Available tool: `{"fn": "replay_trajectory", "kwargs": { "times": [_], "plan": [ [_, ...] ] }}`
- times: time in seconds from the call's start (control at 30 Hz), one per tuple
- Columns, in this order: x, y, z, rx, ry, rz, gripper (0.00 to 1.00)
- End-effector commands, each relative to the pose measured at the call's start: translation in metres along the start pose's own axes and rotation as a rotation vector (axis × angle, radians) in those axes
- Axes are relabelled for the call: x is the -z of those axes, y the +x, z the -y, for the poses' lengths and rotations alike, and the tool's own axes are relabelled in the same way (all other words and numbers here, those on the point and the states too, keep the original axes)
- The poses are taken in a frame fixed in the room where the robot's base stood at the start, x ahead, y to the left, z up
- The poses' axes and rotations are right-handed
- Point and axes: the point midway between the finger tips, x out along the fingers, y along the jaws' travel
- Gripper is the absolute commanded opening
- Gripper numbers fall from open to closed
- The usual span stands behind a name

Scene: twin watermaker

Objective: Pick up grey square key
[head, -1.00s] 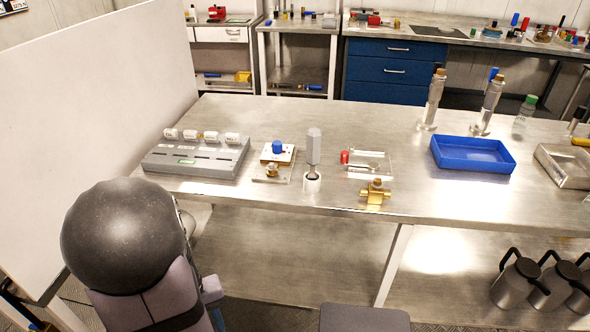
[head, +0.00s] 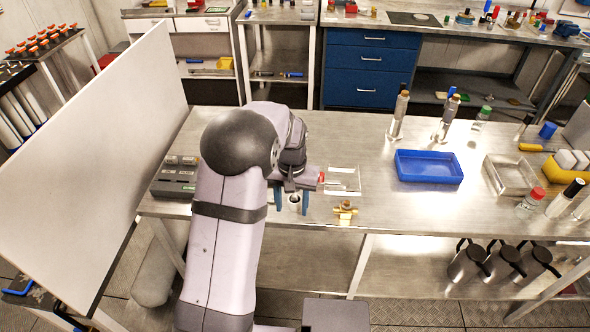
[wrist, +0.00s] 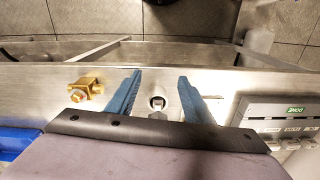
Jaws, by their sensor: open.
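My gripper (head: 291,208) is open, with its blue fingers pointing down on either side of the small round holder (head: 294,198) near the front edge of the steel bench. In the wrist view my gripper (wrist: 159,74) has its fingers spread, and the holder's round opening (wrist: 157,102) shows between them. A pale grey piece, seemingly part of the grey square key (wrist: 187,104), shows beside the right finger. The arm and gripper hide most of the key in the head view. I cannot tell whether a finger touches it.
A brass fitting (head: 345,212) stands just right of my gripper, with a clear plate (head: 343,180) behind it. A grey slotted block (head: 174,183) is at the left. A blue tray (head: 428,180) lies farther right. A white panel (head: 100,165) borders the bench's left side.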

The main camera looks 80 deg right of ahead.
Motion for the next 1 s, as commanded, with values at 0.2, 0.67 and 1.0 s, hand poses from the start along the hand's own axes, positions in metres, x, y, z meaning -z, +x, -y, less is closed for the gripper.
{"fn": "replay_trajectory", "kwargs": {
  "times": [0.2, 0.67, 1.0],
  "plan": [
    [0.067, -0.049, 0.002, -0.002, -0.042, -0.131, 0.47],
    [0.066, -0.063, 0.004, -0.001, -0.116, -0.098, 0.47],
    [0.068, -0.044, 0.004, -0.001, -0.116, -0.100, 0.47]
  ]
}}
